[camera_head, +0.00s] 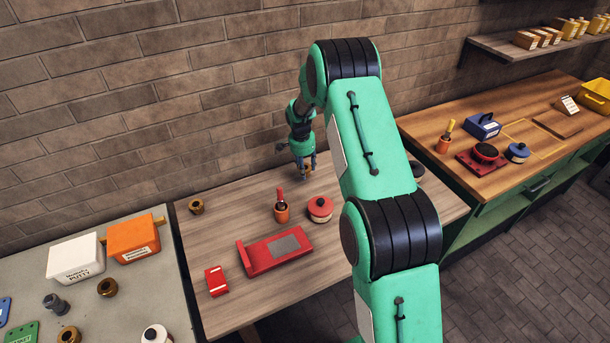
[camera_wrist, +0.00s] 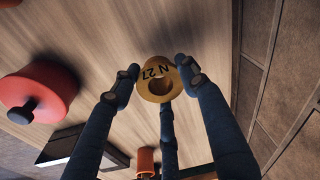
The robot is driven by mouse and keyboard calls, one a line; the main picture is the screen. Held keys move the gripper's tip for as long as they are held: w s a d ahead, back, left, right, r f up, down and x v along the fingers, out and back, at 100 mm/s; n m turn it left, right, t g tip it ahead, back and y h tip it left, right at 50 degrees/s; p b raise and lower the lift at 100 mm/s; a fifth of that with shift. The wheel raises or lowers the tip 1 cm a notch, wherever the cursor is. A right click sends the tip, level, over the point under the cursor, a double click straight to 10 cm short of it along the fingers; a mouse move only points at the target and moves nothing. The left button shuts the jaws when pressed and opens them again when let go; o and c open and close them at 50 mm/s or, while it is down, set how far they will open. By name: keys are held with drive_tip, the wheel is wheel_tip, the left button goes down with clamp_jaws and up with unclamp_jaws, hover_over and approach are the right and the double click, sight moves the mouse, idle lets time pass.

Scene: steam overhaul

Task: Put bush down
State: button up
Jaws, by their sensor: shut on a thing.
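My gripper (camera_head: 305,175) is over the far part of the middle wooden table (camera_head: 345,280), near the brick wall. In the wrist view my gripper (camera_wrist: 160,85) has its dark fingers closed around a brass bush (camera_wrist: 157,90) marked "N 27", its round hole facing the camera. In the head view the held bush is small and mostly hidden by the fingers. I cannot tell whether it touches the table. Another brass bush (camera_head: 196,206) stands at the table's far left, well apart from my gripper.
A red lidded pot (camera_head: 320,208) and an orange cup (camera_head: 282,213) with a red-handled tool stand in front of my gripper. A red tray-like block (camera_head: 262,259) and a small red box (camera_head: 216,281) are nearer. Bare wood lies between the left bush and the cup.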

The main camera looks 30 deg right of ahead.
drive_tip(key=shift+f, duration=1.7)
drive_tip(key=shift+f+b, duration=0.1)
drive_tip(key=shift+b, duration=0.2)
drive_tip(key=o, duration=1.5)
drive_tip(key=shift+f, duration=0.1)
drive_tip(key=shift+s+a+r+p, duration=0.1)
drive_tip(key=shift+a+r+p, duration=0.15)
drive_tip(key=shift+r, duration=1.8)
drive_tip(key=shift+s+a+r+p, duration=0.2)
drive_tip(key=shift+r+p, duration=0.2)
drive_tip(key=shift+r, duration=1.6)
drive_tip(key=shift+s+a+r+p, duration=0.1)
drive_tip(key=shift+a+r+p, duration=0.15)
drive_tip(key=shift+r, duration=1.8)
